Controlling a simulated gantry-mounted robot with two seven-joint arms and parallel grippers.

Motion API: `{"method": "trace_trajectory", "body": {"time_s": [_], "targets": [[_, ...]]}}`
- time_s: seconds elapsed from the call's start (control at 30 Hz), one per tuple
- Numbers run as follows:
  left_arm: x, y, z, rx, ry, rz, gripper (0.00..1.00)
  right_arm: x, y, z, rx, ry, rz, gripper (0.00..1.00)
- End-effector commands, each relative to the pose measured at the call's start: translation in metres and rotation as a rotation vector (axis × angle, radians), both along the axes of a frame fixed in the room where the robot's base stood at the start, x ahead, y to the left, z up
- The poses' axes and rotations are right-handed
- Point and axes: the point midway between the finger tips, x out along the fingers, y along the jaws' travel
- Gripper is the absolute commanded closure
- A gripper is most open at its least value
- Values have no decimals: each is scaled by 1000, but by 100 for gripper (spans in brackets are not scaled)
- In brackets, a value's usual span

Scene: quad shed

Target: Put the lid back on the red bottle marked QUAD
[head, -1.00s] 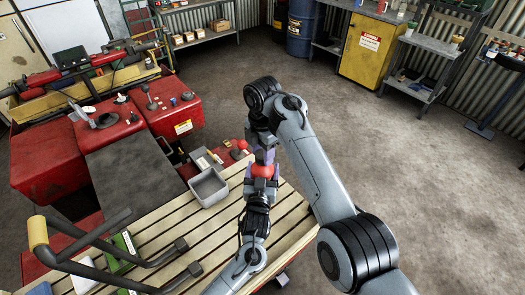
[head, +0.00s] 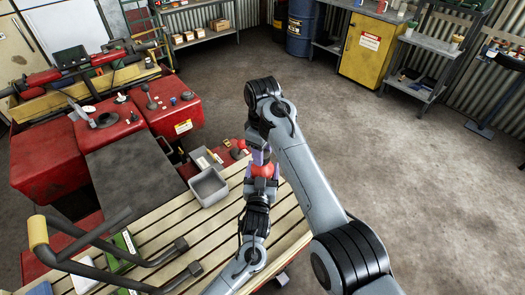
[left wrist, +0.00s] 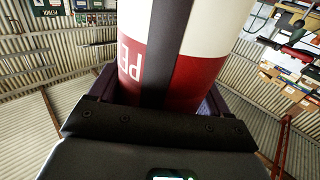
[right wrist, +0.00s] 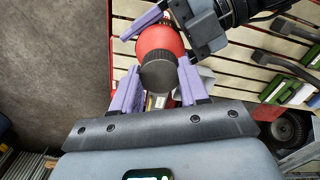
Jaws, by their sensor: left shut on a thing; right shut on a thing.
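The red bottle (head: 264,170) is held above the slatted rack by my left gripper (head: 261,183), whose fingers are around its body. In the left wrist view the bottle (left wrist: 197,85) fills the middle, red and white with a black stripe and partial letters; QUAD is not readable there. My right gripper (head: 260,154) is directly above the bottle. In the right wrist view its purple fingers (right wrist: 158,88) are shut on a dark grey lid (right wrist: 158,74), lined up over the red bottle top (right wrist: 160,40). I cannot tell whether the lid touches the neck.
The slatted wooden rack (head: 180,228) lies below. A grey open tray (head: 208,188) is on it, left of the bottle. A dark bar with a yellow grip (head: 38,232) and a green box (head: 122,252) are at lower left. The red quad (head: 165,108) stands behind; open floor lies right.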

Motion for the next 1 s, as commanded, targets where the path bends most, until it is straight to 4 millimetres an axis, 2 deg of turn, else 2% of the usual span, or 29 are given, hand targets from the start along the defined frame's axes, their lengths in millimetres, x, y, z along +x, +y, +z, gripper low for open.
{"method": "trace_trajectory", "body": {"time_s": [0.2,0.23,0.4,0.73,1.0], "targets": [[0,0,-1,0,2,1,100,0,0,0,0,0,2,93],[0,1,-1,0,2,1,100,0,0,0,0,0,3,53],[0,0,-1,0,2,1,100,0,0,0,0,0,4,31],[0,0,-1,0,2,1,100,0,0,3,0,0,5,31],[0,0,-1,1,2,1,100,0,0,29,0,-1,6,31]]}}
